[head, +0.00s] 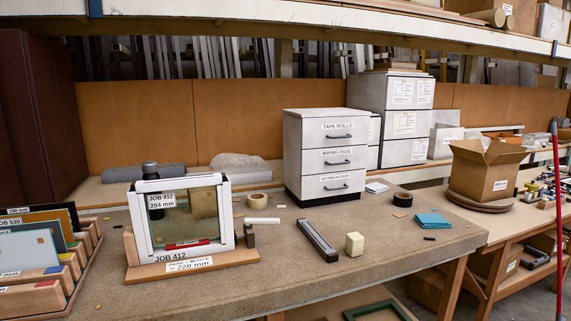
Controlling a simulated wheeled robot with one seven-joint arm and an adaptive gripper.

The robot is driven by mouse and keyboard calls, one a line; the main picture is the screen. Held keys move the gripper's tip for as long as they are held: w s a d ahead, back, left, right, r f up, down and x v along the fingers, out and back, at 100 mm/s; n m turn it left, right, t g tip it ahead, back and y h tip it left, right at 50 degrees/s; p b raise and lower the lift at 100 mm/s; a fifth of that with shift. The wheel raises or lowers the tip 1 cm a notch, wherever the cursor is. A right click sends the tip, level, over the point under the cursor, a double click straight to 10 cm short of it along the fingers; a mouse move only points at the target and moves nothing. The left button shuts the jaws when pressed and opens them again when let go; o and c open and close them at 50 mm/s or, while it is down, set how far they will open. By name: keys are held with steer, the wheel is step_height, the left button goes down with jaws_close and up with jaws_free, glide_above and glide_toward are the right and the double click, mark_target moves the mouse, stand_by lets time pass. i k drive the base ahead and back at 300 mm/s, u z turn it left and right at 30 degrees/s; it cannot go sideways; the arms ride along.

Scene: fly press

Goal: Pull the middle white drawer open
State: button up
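A small white drawer unit (293,160) with three drawers stands at the back of the carpeted bench. Its middle drawer (312,163) has a label that seems to read "WIPING PADS" and a dark bar handle (337,162). The drawer front looks flush with the unit, so it appears shut. The top drawer (312,134), labelled "TAPE ROLLS", and the bottom drawer (312,189) also look shut. Nothing blocks the front of the middle drawer. My gripper is not in this view.
A framed glass pane (183,225) stands upright on a wooden base at the left. A dark bar (317,240), a cream block (354,244), a black tape roll (402,199) and blue cloths (432,220) lie on the bench (280,280). A shelf edge (330,31) crosses above.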

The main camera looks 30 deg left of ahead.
mark_target(313, 162)
steer(key=u, duration=1.05)
steer(key=i, duration=0.2)
